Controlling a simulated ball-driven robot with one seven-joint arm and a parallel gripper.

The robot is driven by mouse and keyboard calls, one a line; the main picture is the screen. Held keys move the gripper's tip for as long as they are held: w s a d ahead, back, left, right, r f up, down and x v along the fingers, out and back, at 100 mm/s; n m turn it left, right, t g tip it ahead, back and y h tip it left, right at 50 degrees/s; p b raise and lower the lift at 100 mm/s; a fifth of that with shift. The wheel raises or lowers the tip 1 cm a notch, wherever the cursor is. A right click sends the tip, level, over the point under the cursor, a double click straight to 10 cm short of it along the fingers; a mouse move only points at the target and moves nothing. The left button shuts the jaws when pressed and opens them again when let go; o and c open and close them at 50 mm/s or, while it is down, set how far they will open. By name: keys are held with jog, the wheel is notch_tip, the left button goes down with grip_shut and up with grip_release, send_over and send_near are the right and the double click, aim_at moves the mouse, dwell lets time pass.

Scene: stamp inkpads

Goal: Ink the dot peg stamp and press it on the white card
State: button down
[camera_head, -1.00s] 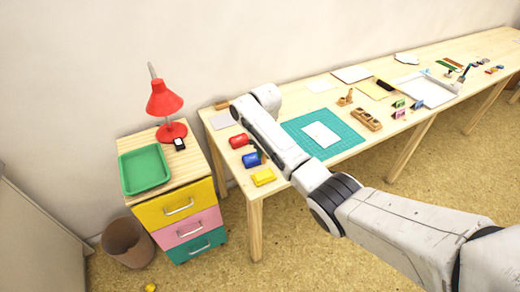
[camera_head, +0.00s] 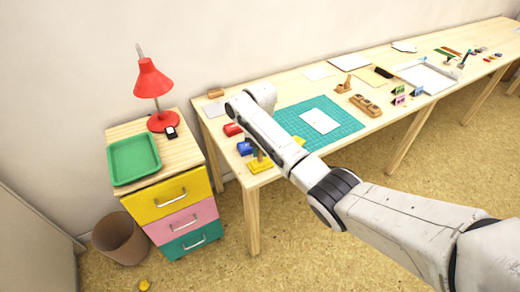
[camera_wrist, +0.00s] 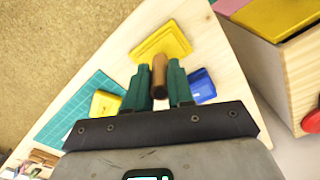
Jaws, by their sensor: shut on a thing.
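My gripper (camera_wrist: 158,88) has teal fingers and is shut on a brown wooden peg stamp (camera_wrist: 159,68) in the wrist view. The stamp's end is by the near edge of a yellow inkpad (camera_wrist: 163,40); I cannot tell whether they touch. In the head view the yellow inkpad (camera_head: 261,167) lies at the table's front left corner, with the slim upright stamp (camera_head: 260,154) over it. My gripper is mostly hidden there by my arm. The white card (camera_head: 320,121) lies flat on the green cutting mat (camera_head: 344,133), with no mark that I can make out.
A blue inkpad (camera_head: 245,148) and a red inkpad (camera_head: 232,129) lie beside the yellow one. Another yellow piece (camera_wrist: 105,103) lies by the mat. A wooden stamp holder (camera_head: 365,105) stands right of the mat. A drawer unit (camera_head: 177,212) with a red lamp (camera_head: 152,78) stands left.

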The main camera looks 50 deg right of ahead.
jog(key=shift+f, duration=0.55)
dwell(2.5)
jog(key=shift+r, duration=0.25)
jog(key=shift+r+p, duration=0.3)
jog(key=shift+p, duration=0.35)
jog(key=shift+r, duration=0.2)
jog(key=shift+r+p, duration=2.65)
jog(key=shift+p, duration=0.15)
